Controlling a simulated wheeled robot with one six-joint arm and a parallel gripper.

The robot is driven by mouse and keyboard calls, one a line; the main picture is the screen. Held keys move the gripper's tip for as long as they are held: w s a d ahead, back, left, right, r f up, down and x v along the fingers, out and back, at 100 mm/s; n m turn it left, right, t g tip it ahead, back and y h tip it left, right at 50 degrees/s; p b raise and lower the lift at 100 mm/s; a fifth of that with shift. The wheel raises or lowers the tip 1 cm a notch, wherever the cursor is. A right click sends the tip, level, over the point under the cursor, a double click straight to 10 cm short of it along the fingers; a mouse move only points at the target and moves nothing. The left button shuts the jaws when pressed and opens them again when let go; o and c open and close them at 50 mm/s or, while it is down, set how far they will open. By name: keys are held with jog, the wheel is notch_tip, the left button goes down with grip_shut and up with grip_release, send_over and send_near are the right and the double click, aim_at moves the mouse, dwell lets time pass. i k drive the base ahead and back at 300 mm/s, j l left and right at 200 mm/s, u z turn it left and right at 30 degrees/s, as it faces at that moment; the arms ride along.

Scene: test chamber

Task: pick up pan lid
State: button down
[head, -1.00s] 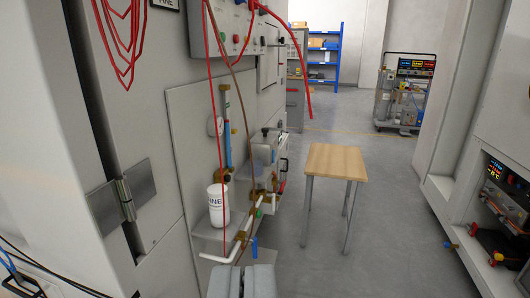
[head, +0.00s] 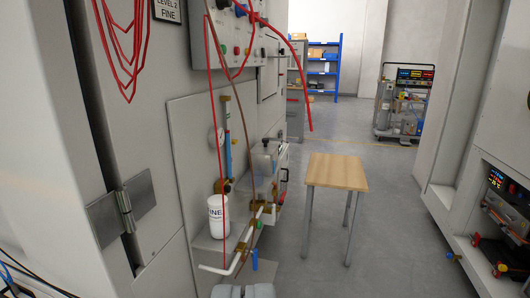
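I see no pan lid in the head view. My gripper (head: 243,291) shows only as a grey shape at the bottom edge, left of centre. Its fingers cannot be made out, so I cannot tell whether it is open or shut. A small table with a wooden top (head: 337,172) and grey legs stands ahead, right of centre, and its top is bare.
A panel wall with pipes, a white canister (head: 217,216) and hanging red cables (head: 212,90) runs along the left. A blue shelf (head: 336,66) and a wheeled equipment cart (head: 402,103) stand behind. Grey floor (head: 395,220) lies open between.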

aim_at(264, 147)
jog(key=i+l, duration=0.1)
jog(key=l, duration=0.4)
jog(key=i+l+u, duration=0.1)
jog(key=i+l, duration=0.35)
jog(key=i+l+u, duration=0.15)
jog(key=i+l, duration=0.3)
jog(key=l, duration=0.15)
jog(key=i+l+u, duration=0.1)
jog(key=i+l, duration=0.3)
jog(key=l, duration=0.15)
jog(key=i+l+u, duration=0.1)
jog(key=i, duration=0.45)
jog(key=i+l, duration=0.15)
jog(key=i, duration=0.45)
jog(key=u, duration=0.05)
